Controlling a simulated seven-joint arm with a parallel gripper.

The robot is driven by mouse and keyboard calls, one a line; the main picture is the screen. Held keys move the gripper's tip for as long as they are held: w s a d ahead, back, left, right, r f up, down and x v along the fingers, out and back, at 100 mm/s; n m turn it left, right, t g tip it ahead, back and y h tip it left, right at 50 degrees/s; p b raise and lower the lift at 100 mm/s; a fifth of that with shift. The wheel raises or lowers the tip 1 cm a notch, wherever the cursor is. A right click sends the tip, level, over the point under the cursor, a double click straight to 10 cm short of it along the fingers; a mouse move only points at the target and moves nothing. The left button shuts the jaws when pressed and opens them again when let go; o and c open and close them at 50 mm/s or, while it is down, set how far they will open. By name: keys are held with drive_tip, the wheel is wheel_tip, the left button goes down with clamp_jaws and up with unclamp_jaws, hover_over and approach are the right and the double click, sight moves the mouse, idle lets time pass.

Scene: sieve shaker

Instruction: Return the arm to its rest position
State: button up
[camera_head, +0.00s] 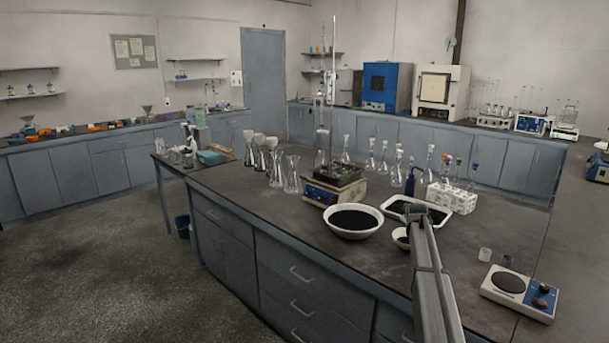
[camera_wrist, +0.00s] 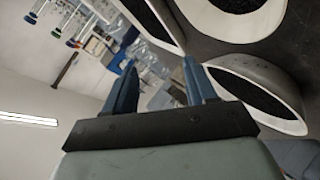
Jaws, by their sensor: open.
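My arm reaches in from the bottom right of the head view over the bench. My gripper (camera_head: 411,185) is beside the white tray of dark material, in front of the glassware. In the wrist view, its two blue fingers (camera_wrist: 160,88) stand well apart with nothing between them. White dishes holding dark granular material lie close to the right finger in that view. I cannot tell the exact gap between finger and dishes.
A large white bowl (camera_head: 353,221), a white tray (camera_head: 389,204) and a small bowl (camera_head: 401,238) crowd my arm. A sieve shaker (camera_head: 334,190) and several flasks stand behind. A white rack (camera_head: 452,198) and a hot plate (camera_head: 519,291) are to the right.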

drive_tip(key=a+r+n+t+y, duration=0.1)
drive_tip(key=a+r+t+y, duration=0.1)
drive_tip(key=a, duration=1.1)
drive_tip(key=a+r+n+t+y, duration=0.1)
drive_tip(key=a+r+t, duration=0.15)
drive_tip(key=a, duration=0.95)
drive_tip(key=s+a+f+n+g+y, duration=0.15)
drive_tip(key=s+a+f, duration=0.25)
drive_tip(key=s+f, duration=0.5)
drive_tip(key=s+a+f+n+g, duration=0.1)
drive_tip(key=s+a+f+g, duration=0.3)
drive_tip(key=f, duration=0.9)
drive_tip(key=s+d+f+m+g, duration=0.2)
drive_tip(key=s+f+m+g, duration=0.15)
drive_tip(key=s+f, duration=1.1)
drive_tip(key=s+d+f+m+g, duration=0.2)
drive_tip(key=s+d+f+g, duration=0.15)
drive_tip(key=s+f, duration=1.15)
drive_tip(key=s+f+m+g, duration=0.1)
drive_tip(key=s+m+g, duration=0.1)
drive_tip(key=s, duration=1.2)
drive_tip(key=s+d+f+m+g, duration=0.1)
drive_tip(key=s+g, duration=0.4)
drive_tip(key=s, duration=0.8)
drive_tip(key=s+f+m+g, duration=0.3)
drive_tip(key=s, duration=1.1)
drive_tip(key=shift+s+d+f+g+h, duration=0.15)
drive_tip(key=shift+s+f+g+h, duration=0.1)
drive_tip(key=shift+s+g+h, duration=0.15)
